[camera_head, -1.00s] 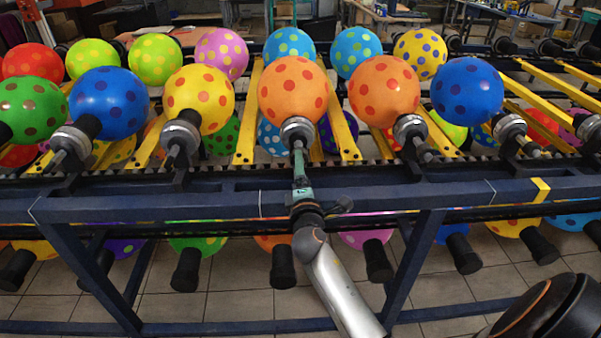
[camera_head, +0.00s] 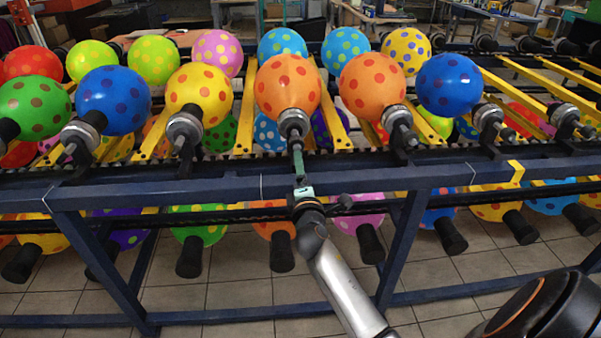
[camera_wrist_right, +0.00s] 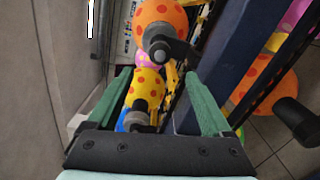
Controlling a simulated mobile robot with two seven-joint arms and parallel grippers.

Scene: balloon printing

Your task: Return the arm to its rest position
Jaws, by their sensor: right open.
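My right gripper (camera_head: 298,160) reaches up from the bottom of the head view, in front of the rack's rail and just below the holder (camera_head: 293,124) of an orange dotted balloon (camera_head: 287,88). The right wrist view shows its two green fingers (camera_wrist_right: 158,76) spread apart with nothing held. Past the fingertips there, an orange balloon (camera_wrist_right: 160,14) sits on its dark holder, and a yellow dotted balloon (camera_wrist_right: 146,86) shows between the fingers. Whether the fingers touch the holder cannot be told. My left gripper is not in view.
A dark blue rack (camera_head: 400,187) spans the head view, with rows of dotted balloons above and below its front rail. A blue balloon (camera_head: 449,85) and a yellow balloon (camera_head: 199,93) stand on the upper row. Tiled floor (camera_head: 235,298) shows below.

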